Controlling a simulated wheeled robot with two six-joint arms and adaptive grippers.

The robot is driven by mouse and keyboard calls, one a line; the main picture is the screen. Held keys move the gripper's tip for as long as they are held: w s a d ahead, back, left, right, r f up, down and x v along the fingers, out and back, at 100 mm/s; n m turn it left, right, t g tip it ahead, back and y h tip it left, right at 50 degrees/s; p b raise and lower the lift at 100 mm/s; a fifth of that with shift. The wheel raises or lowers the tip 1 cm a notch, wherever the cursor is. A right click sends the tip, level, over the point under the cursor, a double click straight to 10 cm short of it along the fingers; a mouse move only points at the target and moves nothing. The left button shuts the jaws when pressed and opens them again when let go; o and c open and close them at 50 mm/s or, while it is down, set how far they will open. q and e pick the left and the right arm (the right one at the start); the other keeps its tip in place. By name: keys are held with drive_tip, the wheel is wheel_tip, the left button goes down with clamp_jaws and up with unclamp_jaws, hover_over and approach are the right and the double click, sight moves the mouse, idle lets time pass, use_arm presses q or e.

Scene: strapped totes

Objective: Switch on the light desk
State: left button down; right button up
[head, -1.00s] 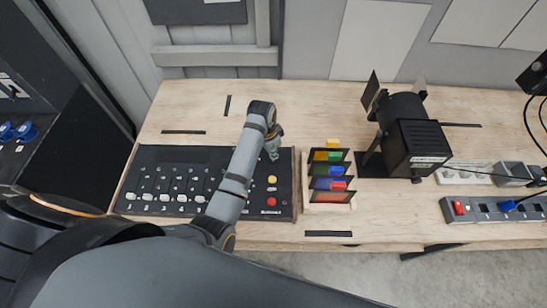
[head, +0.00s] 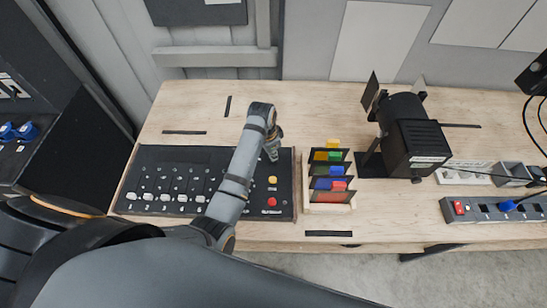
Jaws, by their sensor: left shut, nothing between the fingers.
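The light desk (head: 165,160) is a black panel with a row of white faders, lying on the left part of the wooden table. A yellow button (head: 272,180) and a red button (head: 272,202) sit near its right end. My left arm reaches across the desk, and my left gripper (head: 273,155) is shut and empty above the desk's upper right part, up the panel from the yellow button. Whether its tip touches the desk is not clear. The forearm hides the middle of the desk. My right gripper is not in view.
A rack of coloured filters (head: 328,197) stands just right of the desk. A black stage lamp (head: 413,145) stands beyond it. A power strip (head: 490,209) with a red switch and a blue plug lies at the right. The wooden table (head: 300,100) is clear at the back.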

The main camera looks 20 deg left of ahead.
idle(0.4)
use_arm(q)
drive_tip(key=shift+f, duration=0.3)
drive_tip(key=shift+f+b, duration=0.3)
drive_tip(key=shift+f, duration=0.35)
idle(0.4)
drive_tip(key=shift+r+p, duration=0.95)
drive_tip(key=shift+r, duration=2.6)
drive_tip(key=shift+f, duration=0.15)
